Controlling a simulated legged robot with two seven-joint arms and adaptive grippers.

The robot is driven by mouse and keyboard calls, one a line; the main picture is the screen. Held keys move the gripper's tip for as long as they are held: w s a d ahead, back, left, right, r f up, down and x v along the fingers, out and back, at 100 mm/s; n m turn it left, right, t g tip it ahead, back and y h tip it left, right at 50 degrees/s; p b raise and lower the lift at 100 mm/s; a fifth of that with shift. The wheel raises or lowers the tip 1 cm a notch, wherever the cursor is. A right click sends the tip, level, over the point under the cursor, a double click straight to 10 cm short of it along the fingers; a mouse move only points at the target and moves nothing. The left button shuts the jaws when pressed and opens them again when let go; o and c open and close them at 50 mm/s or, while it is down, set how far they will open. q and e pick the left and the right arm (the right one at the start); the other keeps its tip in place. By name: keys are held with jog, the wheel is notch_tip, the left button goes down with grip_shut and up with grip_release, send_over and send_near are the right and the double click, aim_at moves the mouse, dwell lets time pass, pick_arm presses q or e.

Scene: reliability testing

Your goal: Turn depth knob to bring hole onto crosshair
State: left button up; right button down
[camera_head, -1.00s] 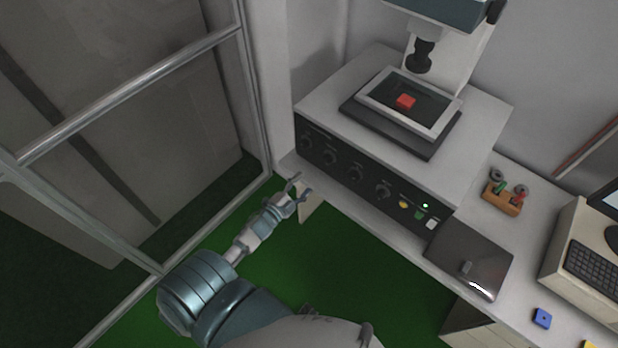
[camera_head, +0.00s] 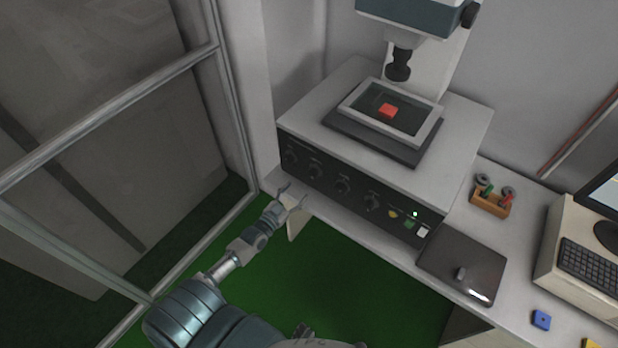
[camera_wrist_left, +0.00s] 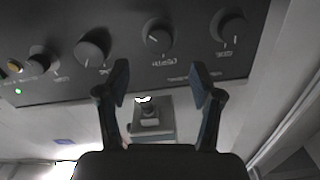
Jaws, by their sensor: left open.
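The dark front panel (camera_head: 328,183) of the white machine carries a row of round black knobs, among them knobs at the left (camera_head: 315,168) and right (camera_head: 373,202). Their labels are too small to read surely, so I cannot tell the depth knob. My left gripper (camera_head: 290,196) is open and empty, below and in front of the panel's left part. In the left wrist view, its spread fingers (camera_wrist_left: 160,82) point toward a knob (camera_wrist_left: 158,36) and are apart from it. A red block (camera_head: 387,110) lies on the framed stage. No hole or crosshair is discernible.
The machine's head and lens (camera_head: 398,65) hang above the stage. A metal-framed glass partition (camera_head: 222,95) stands left of my arm.

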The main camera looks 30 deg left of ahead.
aim_at(311, 176)
pick_arm(q)
jog(key=w, duration=0.8)
jog(key=shift+w+d+b, duration=0.25)
jog(key=shift+d+b, duration=0.05)
